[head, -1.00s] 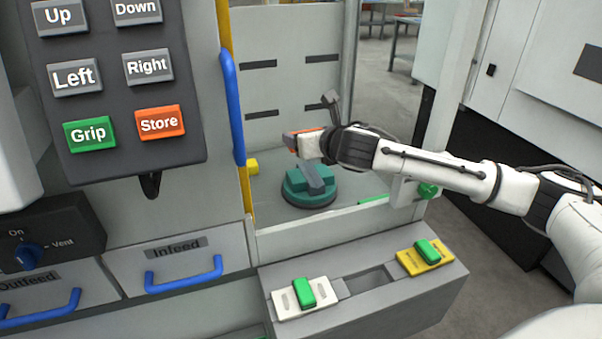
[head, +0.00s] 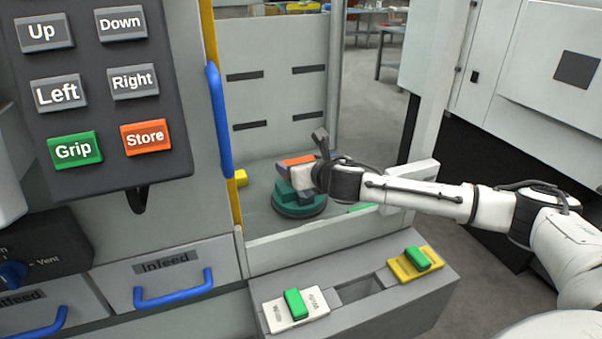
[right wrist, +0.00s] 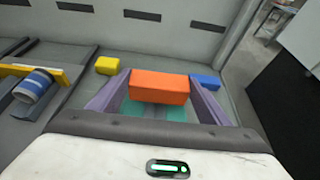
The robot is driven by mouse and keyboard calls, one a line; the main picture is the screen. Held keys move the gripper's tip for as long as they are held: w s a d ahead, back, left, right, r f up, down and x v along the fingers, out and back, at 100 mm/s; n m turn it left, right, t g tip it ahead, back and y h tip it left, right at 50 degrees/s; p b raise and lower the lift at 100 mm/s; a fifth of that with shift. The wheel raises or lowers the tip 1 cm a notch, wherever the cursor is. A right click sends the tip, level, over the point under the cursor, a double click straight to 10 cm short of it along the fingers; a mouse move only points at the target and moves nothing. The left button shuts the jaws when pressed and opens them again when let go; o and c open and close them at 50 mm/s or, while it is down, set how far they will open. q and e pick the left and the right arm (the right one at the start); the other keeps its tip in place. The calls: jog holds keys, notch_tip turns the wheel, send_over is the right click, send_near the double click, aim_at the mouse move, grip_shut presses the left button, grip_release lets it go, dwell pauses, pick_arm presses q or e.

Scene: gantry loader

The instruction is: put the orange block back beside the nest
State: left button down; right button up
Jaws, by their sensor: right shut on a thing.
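The orange block (head: 296,159) is between the fingers of my right gripper (head: 303,176), which is shut on it. In the right wrist view the block (right wrist: 160,87) spans both grey-purple fingers of the gripper (right wrist: 157,98). The nest appears to be the round teal fixture (head: 299,208) on the bay floor. The gripper and block are just above it in the head view; part of the nest is hidden behind the fingers. In the wrist view teal (right wrist: 150,110) shows below the block. I cannot tell whether they touch. My left gripper is not in view.
A yellow block (right wrist: 107,66) lies left of the nest and a blue block (right wrist: 205,82) right. A blue-and-white cylinder (right wrist: 35,87) is at the far left. The blue door handle (head: 219,120) and front sill (head: 320,238) border the bay.

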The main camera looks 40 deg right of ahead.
jog(key=shift+f, duration=1.3)
jog(key=shift+f, duration=0.15)
jog(key=o, duration=1.1)
